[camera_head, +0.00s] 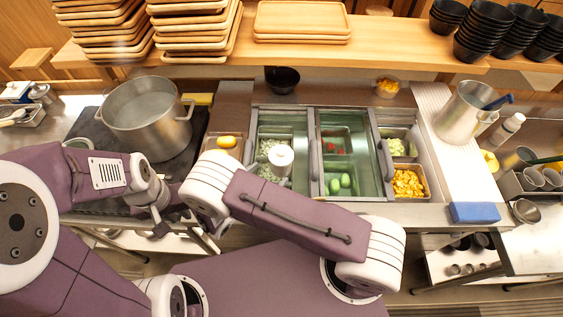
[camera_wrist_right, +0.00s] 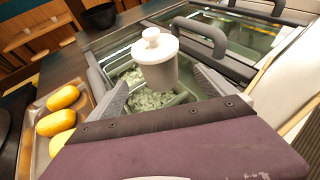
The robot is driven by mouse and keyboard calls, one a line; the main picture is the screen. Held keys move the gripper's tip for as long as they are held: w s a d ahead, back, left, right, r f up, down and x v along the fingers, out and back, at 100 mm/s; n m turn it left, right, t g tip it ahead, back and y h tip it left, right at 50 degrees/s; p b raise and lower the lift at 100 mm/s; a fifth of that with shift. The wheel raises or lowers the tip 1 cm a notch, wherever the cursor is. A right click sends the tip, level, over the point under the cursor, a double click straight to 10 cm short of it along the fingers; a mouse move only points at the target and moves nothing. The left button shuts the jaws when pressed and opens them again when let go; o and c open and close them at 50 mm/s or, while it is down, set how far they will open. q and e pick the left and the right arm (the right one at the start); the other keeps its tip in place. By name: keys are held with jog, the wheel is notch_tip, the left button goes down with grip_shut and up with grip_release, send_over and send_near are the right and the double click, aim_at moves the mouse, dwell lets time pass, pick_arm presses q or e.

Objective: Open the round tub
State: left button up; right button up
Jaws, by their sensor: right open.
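The round tub (camera_head: 279,164) is white, with a knobbed lid (camera_wrist_right: 153,43) sitting on top. It stands upright at the left section of the topping counter, among bins of chopped green topping. In the right wrist view, my right gripper (camera_wrist_right: 163,86) is open, its two grey fingers on either side of the tub's near side, with a gap visible at least on the left. In the head view my right arm hides that gripper. My left gripper (camera_head: 168,220) points down at the counter's front edge, left of the tub; its jaw opening is unclear.
Sliding glass covers with grey handles (camera_wrist_right: 203,33) lie right of the tub. A tray (camera_wrist_right: 40,108) of yellow items is on its left. A large steel pot (camera_head: 146,115) stands further left. A black bowl (camera_head: 282,79) sits behind.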

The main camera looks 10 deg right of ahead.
aim_at(279, 157)
jog(key=shift+w+d+f, duration=0.15)
jog(key=shift+w+d, duration=0.35)
jog(key=shift+d, duration=0.05)
jog(key=shift+w+d+f, duration=0.2)
jog(key=shift+w+f, duration=0.1)
jog(key=shift+w, duration=0.1)
jog(key=shift+w+d+p, duration=0.2)
jog(key=shift+d+p, duration=0.1)
jog(key=shift+p, duration=0.3)
jog(key=p+x, duration=0.1)
jog(key=x, duration=0.3)
jog(key=shift+w+d+f, duration=0.1)
jog(key=shift+w+f, duration=0.05)
jog(key=shift+f, duration=0.1)
jog(key=shift+r, duration=0.1)
jog(key=c, duration=1.7)
notch_tip(279, 157, up, 4)
jog(key=shift+r+b, duration=0.1)
jog(key=shift+b, duration=0.35)
jog(key=s+d+r+b, duration=0.1)
jog(key=s+d+r, duration=0.3)
jog(key=s, duration=0.7)
notch_tip(279, 157, up, 3)
jog(key=shift+f+b, duration=0.1)
jog(key=shift+b, duration=0.3)
